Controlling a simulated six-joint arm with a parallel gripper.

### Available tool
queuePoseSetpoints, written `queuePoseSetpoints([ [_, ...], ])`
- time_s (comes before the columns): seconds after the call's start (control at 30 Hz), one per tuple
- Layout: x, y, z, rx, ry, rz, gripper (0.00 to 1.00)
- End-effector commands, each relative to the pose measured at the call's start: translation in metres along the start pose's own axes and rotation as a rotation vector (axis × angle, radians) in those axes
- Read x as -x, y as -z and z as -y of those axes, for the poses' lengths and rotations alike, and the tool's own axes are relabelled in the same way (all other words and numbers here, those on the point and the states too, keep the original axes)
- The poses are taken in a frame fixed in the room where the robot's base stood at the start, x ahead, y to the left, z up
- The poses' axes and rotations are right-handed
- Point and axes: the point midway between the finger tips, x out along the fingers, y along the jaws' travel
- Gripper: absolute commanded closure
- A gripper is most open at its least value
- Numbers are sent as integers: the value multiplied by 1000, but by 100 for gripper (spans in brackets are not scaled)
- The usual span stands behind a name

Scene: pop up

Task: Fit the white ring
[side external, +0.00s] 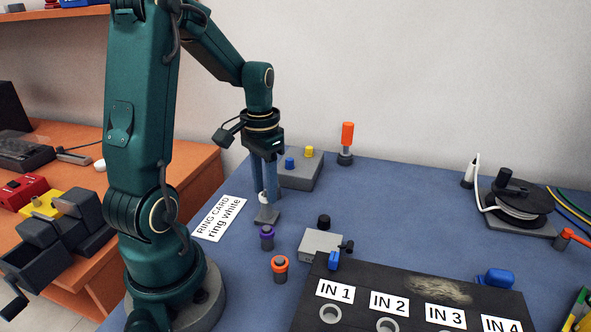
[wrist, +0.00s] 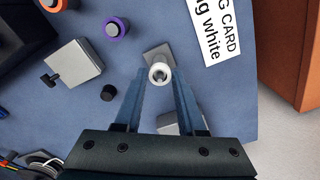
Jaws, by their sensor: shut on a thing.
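The white ring (side external: 263,197) is between the fingertips of my gripper (side external: 264,190), which is shut on it. In the wrist view the white ring (wrist: 160,73) shows its round opening between the two blue fingers of my gripper (wrist: 159,78). A small grey square base (side external: 267,216) is just below the ring; whether the ring touches it is hard to tell. The white card (side external: 219,218) reading "RING CARD ring white" lies to the left. A purple-ringed peg (side external: 267,236) and an orange-ringed peg (side external: 280,268) stand nearer the camera.
A grey box with blue and yellow knobs (side external: 301,172) stands behind the gripper. A light grey block (side external: 320,245) and a black panel with labelled sockets (side external: 410,299) are to the front right. A cable reel (side external: 518,203) sits at right.

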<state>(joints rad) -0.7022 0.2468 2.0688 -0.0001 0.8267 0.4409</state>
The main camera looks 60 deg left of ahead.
Motion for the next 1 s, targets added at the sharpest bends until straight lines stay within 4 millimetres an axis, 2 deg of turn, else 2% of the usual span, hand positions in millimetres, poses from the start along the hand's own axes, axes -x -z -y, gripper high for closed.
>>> queuePoseSetpoints([
  [0.33,-6,0,0,0,0,0,100],
  [0.37,-6,0,0,0,0,0,49],
  [0.4,-6,0,0,0,0,0,34],
  [0.43,-6,0,0,0,0,0,26],
  [0.77,-4,0,0,0,1,-2,26],
  [1.0,23,1,0,0,3,-6,26],
])
